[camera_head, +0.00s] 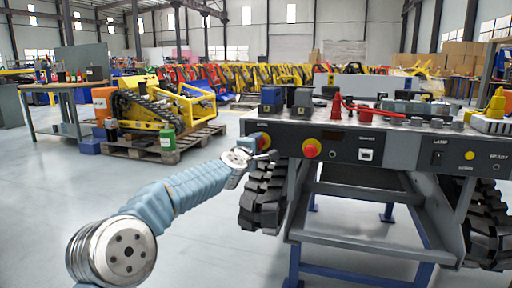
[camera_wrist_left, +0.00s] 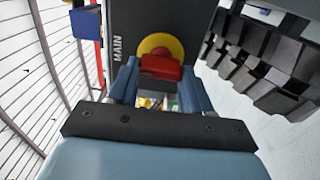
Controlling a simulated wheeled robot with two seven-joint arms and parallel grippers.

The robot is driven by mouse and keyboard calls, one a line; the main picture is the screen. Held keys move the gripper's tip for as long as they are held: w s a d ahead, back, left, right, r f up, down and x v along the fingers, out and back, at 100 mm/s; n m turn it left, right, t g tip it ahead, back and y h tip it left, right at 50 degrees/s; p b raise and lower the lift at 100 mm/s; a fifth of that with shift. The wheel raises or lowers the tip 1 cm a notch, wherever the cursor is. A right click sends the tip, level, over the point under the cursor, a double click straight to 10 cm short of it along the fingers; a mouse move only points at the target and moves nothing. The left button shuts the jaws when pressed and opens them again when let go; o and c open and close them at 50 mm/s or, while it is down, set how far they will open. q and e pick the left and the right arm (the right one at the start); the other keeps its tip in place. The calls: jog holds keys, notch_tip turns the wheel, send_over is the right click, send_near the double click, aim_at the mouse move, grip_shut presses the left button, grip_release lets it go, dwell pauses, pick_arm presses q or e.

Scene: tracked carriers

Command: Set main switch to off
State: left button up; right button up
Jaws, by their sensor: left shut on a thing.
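The main switch is a red handle (camera_wrist_left: 161,66) on a round yellow plate (camera_wrist_left: 157,43), beside the label MAIN on the dark panel. In the left wrist view the handle lies across the picture between the two blue fingers of my left gripper (camera_wrist_left: 160,82). The gripper is shut on the handle. In the head view my left gripper (camera_head: 262,152) is at the left end of the dark control panel (camera_head: 338,146) and hides much of the switch (camera_head: 263,140). The switch's on and off marks cannot be read. My right gripper is not in view.
A red mushroom button (camera_head: 310,148) on a yellow ring sits just right of the switch. Black tracks (camera_head: 265,195) stand below the panel. Red, blue and grey parts lie on top. A pallet (camera_head: 165,148) with a yellow machine stands at left. The floor between is clear.

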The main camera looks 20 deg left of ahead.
pick_arm(q)
jog(key=shift+f, duration=0.1)
jog(key=o, duration=1.1)
jog(key=shift+c, duration=0.2)
jog(key=s+b, duration=0.1)
jog(key=s, duration=1.2)
jog(key=shift+s+a+b, duration=0.25)
jog(key=shift+s+b, duration=0.05)
jog(key=shift+s, duration=0.1)
